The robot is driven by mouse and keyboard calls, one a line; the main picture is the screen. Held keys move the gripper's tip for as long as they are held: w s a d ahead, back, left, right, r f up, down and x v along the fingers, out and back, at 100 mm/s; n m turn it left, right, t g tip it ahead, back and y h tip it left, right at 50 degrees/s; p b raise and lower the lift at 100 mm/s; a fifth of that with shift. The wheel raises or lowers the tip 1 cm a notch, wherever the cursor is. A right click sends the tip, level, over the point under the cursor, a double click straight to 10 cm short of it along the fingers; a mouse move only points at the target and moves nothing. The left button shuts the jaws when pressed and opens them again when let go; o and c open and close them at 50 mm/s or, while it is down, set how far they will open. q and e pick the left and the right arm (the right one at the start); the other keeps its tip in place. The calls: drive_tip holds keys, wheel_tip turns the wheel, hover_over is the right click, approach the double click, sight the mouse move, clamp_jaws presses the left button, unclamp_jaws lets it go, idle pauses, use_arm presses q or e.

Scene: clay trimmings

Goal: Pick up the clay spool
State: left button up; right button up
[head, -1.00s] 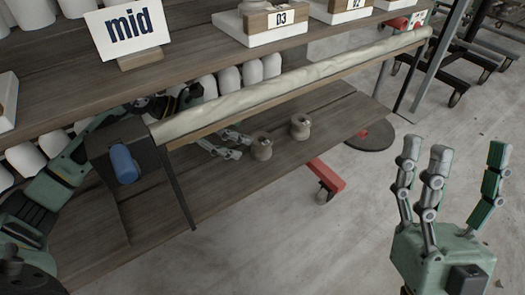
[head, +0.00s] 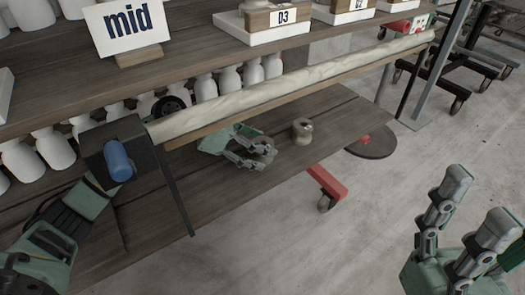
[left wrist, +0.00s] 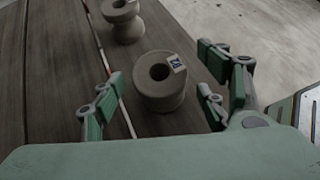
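A beige clay spool (head: 266,141) stands upright on the lower wooden shelf, partly covered by my left gripper's fingers. In the left wrist view this spool (left wrist: 158,87) has a dark centre hole and a small blue-and-white label. My left gripper (left wrist: 163,98) is open, with its fingers spread to both sides of the spool and visible gaps between. It also shows in the head view (head: 262,155). A second spool (head: 302,130) stands farther right; the wrist view shows it too (left wrist: 123,22). My right gripper (head: 468,205) is open and empty at the lower right, far from the spools.
A thin dark post (head: 178,190) stands left of my left gripper. A red caster leg (head: 326,180) stands on the floor.

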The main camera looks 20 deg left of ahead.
use_arm(q)
drive_tip(key=c, duration=1.3)
drive_tip(key=shift+c, duration=0.4)
drive_tip(key=shift+r, duration=0.15)
